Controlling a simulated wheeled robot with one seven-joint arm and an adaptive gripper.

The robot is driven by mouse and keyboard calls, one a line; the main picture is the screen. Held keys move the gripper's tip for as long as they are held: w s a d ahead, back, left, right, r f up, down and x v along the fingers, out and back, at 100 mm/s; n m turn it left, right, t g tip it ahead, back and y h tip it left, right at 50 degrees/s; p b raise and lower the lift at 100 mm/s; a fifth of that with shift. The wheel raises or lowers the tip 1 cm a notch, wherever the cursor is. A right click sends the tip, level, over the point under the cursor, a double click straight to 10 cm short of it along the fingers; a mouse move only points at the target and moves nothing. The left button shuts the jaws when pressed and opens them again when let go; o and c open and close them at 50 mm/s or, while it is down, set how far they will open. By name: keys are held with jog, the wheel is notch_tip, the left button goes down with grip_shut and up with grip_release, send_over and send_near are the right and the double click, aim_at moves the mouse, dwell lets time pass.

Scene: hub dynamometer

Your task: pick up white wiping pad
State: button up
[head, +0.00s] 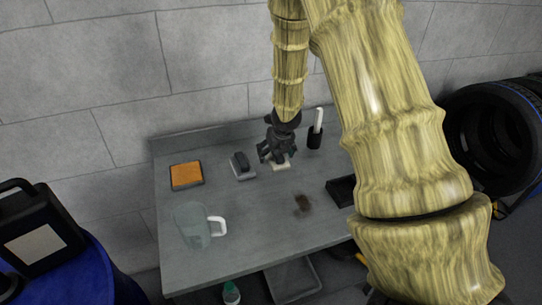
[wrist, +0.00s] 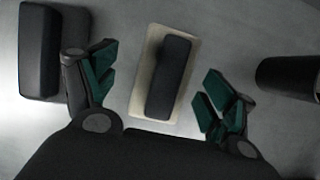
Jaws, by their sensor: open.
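The white wiping pad (head: 281,168) lies on the grey bench below my gripper (head: 275,153), which partly hides it in the head view. In the wrist view the pad's pale cream base (wrist: 144,83) carries a dark block-shaped handle (wrist: 169,77) along its top. My gripper (wrist: 158,82) is open, with one green-padded finger to the left of the pad and one to the right. Gaps show on both sides in this view, and nothing is held. The height of the fingertips above the bench is hard to tell.
A similar pad with a grey base (head: 242,166) lies close to the left finger. An orange pad (head: 186,175), a clear jug (head: 193,226) and a dark smudge (head: 303,204) are also on the bench (head: 250,240).

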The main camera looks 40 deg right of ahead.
jog(key=shift+d+f, duration=0.6)
jog(key=shift+f, duration=0.1)
jog(key=shift+s+r, duration=0.15)
jog(key=shift+s, duration=0.05)
jog(key=shift+d, duration=0.15)
jog(key=c, duration=0.9)
jog(key=shift+w, duration=0.15)
jog(key=shift+c, duration=1)
jog(key=shift+w+a, duration=0.25)
jog(key=shift+a, duration=0.35)
